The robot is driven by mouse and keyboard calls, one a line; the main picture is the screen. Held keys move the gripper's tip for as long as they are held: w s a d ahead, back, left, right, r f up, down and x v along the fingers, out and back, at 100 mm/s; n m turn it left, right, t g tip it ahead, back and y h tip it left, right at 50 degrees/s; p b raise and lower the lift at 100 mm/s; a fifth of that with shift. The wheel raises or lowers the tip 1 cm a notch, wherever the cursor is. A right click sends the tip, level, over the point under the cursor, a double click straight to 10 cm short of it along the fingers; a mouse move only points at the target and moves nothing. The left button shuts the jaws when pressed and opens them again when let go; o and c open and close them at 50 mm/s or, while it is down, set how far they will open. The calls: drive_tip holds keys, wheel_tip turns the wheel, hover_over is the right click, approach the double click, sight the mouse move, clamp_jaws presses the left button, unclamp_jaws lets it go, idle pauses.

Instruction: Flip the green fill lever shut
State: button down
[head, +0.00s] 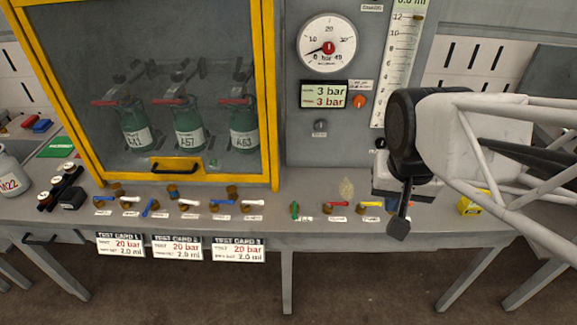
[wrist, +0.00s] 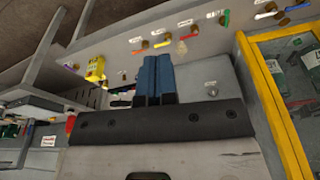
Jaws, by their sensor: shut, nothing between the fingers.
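The green fill lever (head: 294,210) is a small handle on a brass valve at the bench's front strip, right of the yellow-framed cabinet. In the head view its handle points toward the bench front, unlike the sideways red lever beside it. It also shows in the wrist view (wrist: 227,18) at the top right. My gripper (head: 399,229) is shut and empty over the right part of the strip, to the right of the green lever and apart from it. Its blue finger pads (wrist: 157,78) lie together in the wrist view.
A red lever (head: 335,204) and a yellow lever (head: 370,204) stand between the green lever and my gripper. Several more levers line the front below the yellow-framed cabinet (head: 277,90). A dial gauge (head: 327,43) hangs behind. A yellow object (head: 474,203) lies at right.

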drive_tip(key=w+a+f+m+g, duration=0.1)
drive_tip(key=w+a+m, duration=0.1)
drive_tip(key=w, duration=0.2)
drive_tip(key=w+a+f+m, duration=0.2)
drive_tip(key=w+a, duration=0.1)
drive_tip(key=w, duration=0.2)
drive_tip(key=m+g+h, duration=0.1)
drive_tip(key=m+h, duration=0.1)
drive_tip(key=m, duration=0.6)
hover_over(294, 210)
drive_tip(key=s, duration=0.4)
drive_tip(key=a+x, duration=0.2)
drive_tip(key=x, duration=0.7)
drive_tip(key=w+a+f+m+h, duration=0.1)
drive_tip(key=w+a+f+m, duration=0.2)
drive_tip(key=a+f, duration=0.6)
drive_tip(key=shift+w+m, duration=0.15)
drive_tip(key=shift+m, duration=0.35)
drive_tip(key=shift+f, duration=0.15)
drive_tip(key=x, duration=1)
drive_tip(key=shift+d, duration=0.1)
drive_tip(key=shift+d+f, duration=0.1)
drive_tip(key=shift+d, duration=0.85)
drive_tip(key=shift+d+f, duration=0.15)
drive_tip(key=shift+d, duration=0.75)
